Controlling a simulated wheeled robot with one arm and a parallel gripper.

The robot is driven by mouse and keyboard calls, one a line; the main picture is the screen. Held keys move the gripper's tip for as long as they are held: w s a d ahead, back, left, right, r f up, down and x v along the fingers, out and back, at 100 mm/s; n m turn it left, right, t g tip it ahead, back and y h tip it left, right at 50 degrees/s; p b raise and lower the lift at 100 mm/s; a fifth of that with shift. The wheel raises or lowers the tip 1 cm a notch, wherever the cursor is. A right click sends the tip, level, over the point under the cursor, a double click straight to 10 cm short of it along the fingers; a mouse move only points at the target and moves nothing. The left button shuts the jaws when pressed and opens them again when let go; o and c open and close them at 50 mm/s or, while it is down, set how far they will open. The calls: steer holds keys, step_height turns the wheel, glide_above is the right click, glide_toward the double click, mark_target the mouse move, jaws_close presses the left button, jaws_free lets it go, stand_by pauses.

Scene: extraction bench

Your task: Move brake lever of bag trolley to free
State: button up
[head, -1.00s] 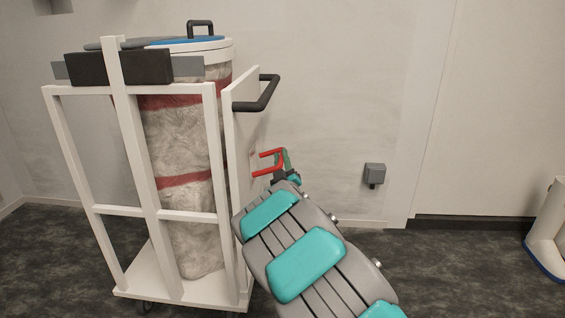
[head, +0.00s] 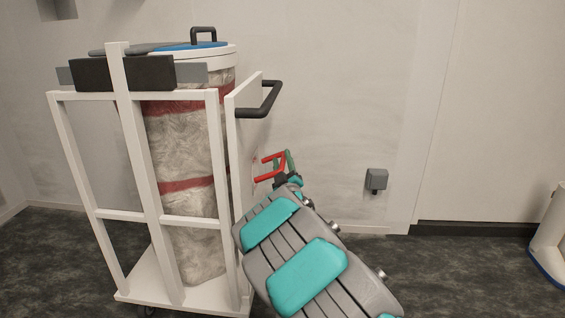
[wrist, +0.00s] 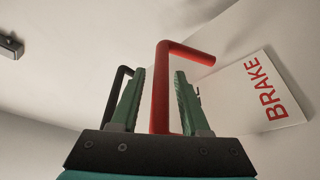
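The bag trolley (head: 162,160) stands at the left in the head view, a white frame around a tall bag. Its red brake lever (head: 268,170) sticks out from its right side, below the black handle; it also shows in the wrist view (wrist: 160,90) as a bent red bar. My gripper (wrist: 159,88) has green fingers, which also show at the lever in the head view (head: 285,163). The fingers stand apart with the red bar between them, and gaps show on both sides. Whether either finger touches it I cannot tell.
A white plate marked BRAKE (wrist: 262,92) is right of the lever in the wrist view. The black push handle (head: 265,100) juts out above the lever. A grey wall box (head: 376,180) is at the right. The floor (head: 460,270) at the right is mostly clear.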

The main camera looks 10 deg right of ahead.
steer(key=shift+o, duration=0.3)
steer(key=shift+f, duration=0.1)
steer(key=shift+s+f, duration=0.1)
steer(key=shift+s, duration=0.2)
steer(key=v, duration=0.7)
steer(key=shift+s, duration=0.1)
